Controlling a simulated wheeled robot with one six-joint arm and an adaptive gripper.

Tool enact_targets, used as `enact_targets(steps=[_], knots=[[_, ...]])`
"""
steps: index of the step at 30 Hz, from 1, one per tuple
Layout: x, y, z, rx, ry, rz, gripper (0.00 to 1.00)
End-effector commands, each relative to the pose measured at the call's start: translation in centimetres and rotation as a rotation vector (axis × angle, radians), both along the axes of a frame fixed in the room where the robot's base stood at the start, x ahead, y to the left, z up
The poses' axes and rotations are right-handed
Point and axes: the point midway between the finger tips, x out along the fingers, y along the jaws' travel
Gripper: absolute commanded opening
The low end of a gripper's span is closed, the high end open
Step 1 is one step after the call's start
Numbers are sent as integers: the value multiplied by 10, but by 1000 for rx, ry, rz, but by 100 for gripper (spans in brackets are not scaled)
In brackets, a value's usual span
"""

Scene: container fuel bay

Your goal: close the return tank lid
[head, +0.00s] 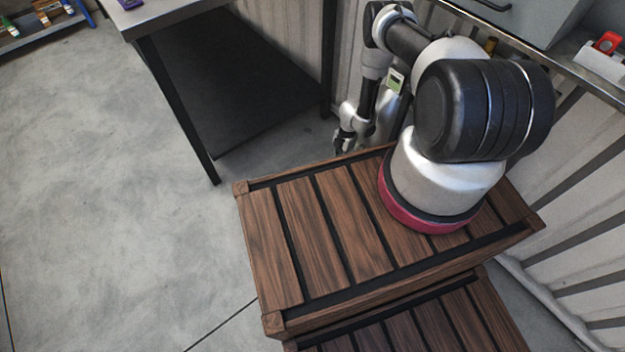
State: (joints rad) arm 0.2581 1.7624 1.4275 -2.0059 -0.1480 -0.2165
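I cannot make out the return tank or its lid for certain. A grey box (545,18) with a dark handle is cut off by the top edge at the right, and I cannot tell whether it is the tank. My gripper (349,142) hangs low beyond my arm's base, pointing down, beside the right end of a table. It seems to hold nothing. Its fingers are small and dark, so I cannot tell how far apart they are.
A table (165,16) with a dark lower shelf (235,85) stands at upper left, a purple item (130,4) on it. A red item (607,42) sits in a white holder at right. Corrugated wall (580,190) runs along the right. Floor (100,200) at left is clear.

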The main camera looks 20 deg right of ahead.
Motion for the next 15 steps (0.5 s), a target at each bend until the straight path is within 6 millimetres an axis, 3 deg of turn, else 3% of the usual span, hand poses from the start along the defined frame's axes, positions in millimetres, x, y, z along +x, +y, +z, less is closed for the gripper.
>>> enact_targets(steps=[11, 15], knots=[[0, 0, 1, 0, 0, 0, 0], [2, -2, 15, 0, -1, 0, 0]])
